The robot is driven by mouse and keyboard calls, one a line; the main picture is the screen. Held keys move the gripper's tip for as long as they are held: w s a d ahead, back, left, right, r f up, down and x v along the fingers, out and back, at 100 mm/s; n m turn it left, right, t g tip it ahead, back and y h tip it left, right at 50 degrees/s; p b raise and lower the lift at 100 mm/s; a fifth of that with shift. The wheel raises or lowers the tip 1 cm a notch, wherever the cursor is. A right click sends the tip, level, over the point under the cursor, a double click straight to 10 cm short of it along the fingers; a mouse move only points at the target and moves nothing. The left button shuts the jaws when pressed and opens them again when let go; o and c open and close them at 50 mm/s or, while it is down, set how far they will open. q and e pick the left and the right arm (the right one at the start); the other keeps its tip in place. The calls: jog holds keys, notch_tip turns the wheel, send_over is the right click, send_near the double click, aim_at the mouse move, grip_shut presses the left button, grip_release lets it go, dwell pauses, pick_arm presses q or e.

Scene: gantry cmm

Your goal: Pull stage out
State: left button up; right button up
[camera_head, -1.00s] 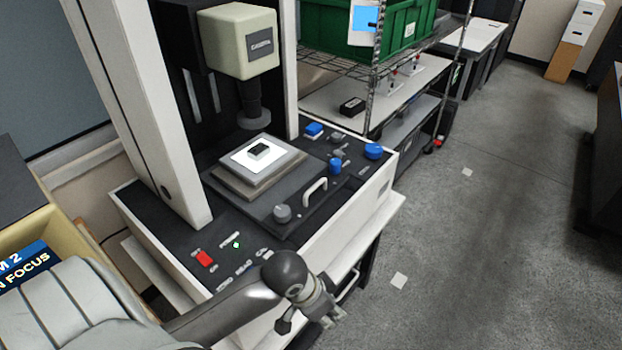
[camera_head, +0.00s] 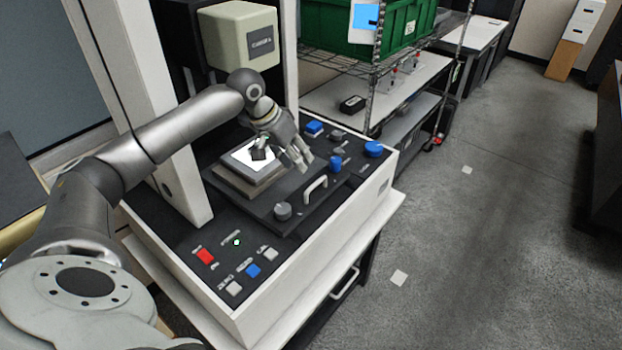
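The stage (camera_head: 250,186) is a stepped beige-grey platform with a white pad and a small dark part on top. It sits on a dark plate below the camera head of the machine. A white arched handle (camera_head: 316,188) stands at the plate's front edge, beside a grey knob. My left gripper (camera_head: 284,160) hangs over the stage's right side, behind the handle, with its fingers pointing down and spread. It looks open and apart from the handle, and it partly covers the stage. My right gripper is out of view.
The boxy camera head (camera_head: 240,38) hangs above the stage, close to my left wrist. Blue knobs (camera_head: 373,149) stand right of the plate; a red switch (camera_head: 204,256) and buttons lie at front left. A wire rack with a green bin (camera_head: 400,28) is behind.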

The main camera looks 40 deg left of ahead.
pick_arm(q)
jog(key=p+x, duration=0.2)
jog(key=x, duration=0.8)
jog(key=shift+d, duration=0.1)
grip_shut()
